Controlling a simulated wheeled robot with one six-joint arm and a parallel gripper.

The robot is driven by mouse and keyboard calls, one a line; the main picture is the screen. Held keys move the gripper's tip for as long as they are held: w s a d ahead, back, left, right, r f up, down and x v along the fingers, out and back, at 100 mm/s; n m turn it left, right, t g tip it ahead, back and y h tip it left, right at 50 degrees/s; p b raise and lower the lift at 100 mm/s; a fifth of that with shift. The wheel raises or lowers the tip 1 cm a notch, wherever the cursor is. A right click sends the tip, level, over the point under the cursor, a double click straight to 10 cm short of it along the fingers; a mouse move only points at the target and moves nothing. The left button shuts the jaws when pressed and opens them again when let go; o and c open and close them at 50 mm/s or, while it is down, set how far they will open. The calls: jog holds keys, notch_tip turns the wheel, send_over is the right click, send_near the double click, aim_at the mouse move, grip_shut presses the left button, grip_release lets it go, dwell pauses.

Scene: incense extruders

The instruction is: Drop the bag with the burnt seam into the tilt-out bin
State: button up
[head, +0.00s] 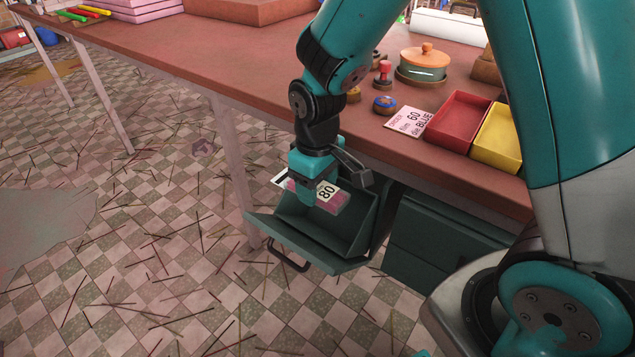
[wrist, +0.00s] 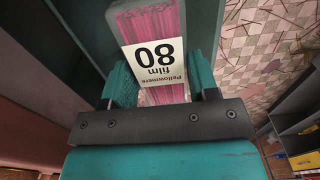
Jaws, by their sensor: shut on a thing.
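The bag (head: 331,199) is pink with a white label reading 80. In the wrist view the bag (wrist: 178,22) shows pink sticks and a label with "Pellowmere film 80". My gripper (head: 316,193) is shut on it; the fingers (wrist: 163,88) press its two sides. No burnt seam can be made out on the face shown. The dark green tilt-out bin (head: 306,238) is tilted open under the table edge. The bag is held over the bin's open mouth; how far it reaches inside is unclear.
A dark green closed front (head: 440,235) is right of the bin. On the table (head: 225,55) are a red tray (head: 459,122), a yellow tray (head: 498,139), a pink card (head: 409,122) and a round green pot (head: 424,65). Loose sticks litter the checkered floor (head: 150,225).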

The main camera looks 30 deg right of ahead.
jog(key=shift+f+b, duration=2.15)
jog(key=shift+f, duration=1.8)
jog(key=o, duration=1)
jog(key=shift+r, duration=0.1)
notch_tip(320, 180, up, 10)
jog(key=p, duration=0.9)
jog(key=shift+p, duration=0.35)
